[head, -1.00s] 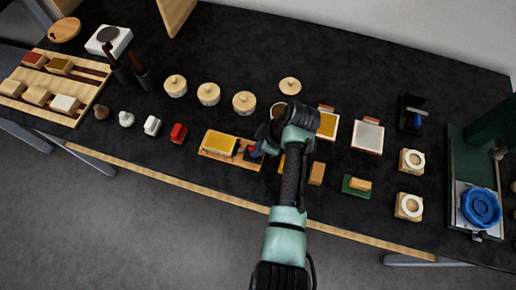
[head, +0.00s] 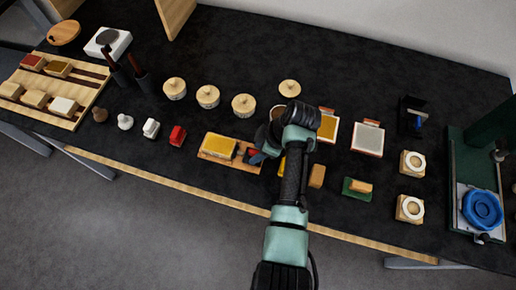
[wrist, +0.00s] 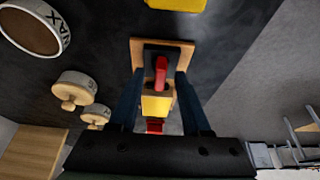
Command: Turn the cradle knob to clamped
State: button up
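The cradle is a wooden base (head: 240,163) left of my gripper in the head view, with a yellow block (head: 219,146) on it. At its right end is a dark blue plate (head: 257,158), partly hidden by my gripper. In the wrist view a red knob (wrist: 161,72) stands on this dark plate (wrist: 178,58), its bar pointing along the cradle. The yellow block (wrist: 156,105) lies beyond it. My gripper (wrist: 160,76) is open, with one dark finger on each side of the knob. I see no clear contact. Its fingertips are hidden in the head view.
Lidded jars (head: 243,104) stand behind the cradle, and an open wax pot (wrist: 30,32) is close by. Small stamps, one red (head: 177,135), stand to the left. Blocks (head: 317,176) and a green press (head: 470,165) are to the right. The table's front edge is near.

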jog(key=b+v, duration=0.1)
jog(key=v, duration=1.2)
jog(key=w+r+m+t+h, duration=0.1)
jog(key=w+r+m+t, duration=0.1)
jog(key=w+r+t, duration=0.35)
jog(key=w+r+m+t+h, duration=0.1)
jog(key=w+r+m+t, duration=0.2)
jog(key=w+r, duration=0.55)
notch_tip(320, 180, up, 21)
jog(key=s+a+m+t+h, duration=0.2)
jog(key=s+m+t, duration=0.15)
jog(key=t, duration=0.35)
jog(key=s+a+r+m+t, duration=0.1)
jog(key=s+r+m+t, duration=0.2)
jog(key=s+r+t, duration=0.2)
jog(key=s+a+r+m+t, duration=0.2)
jog(key=s+r+t, duration=0.3)
jog(key=s+r, duration=0.6)
notch_tip(320, 180, up, 7)
jog(key=shift+f+m, duration=0.15)
jog(key=shift+m, duration=0.3)
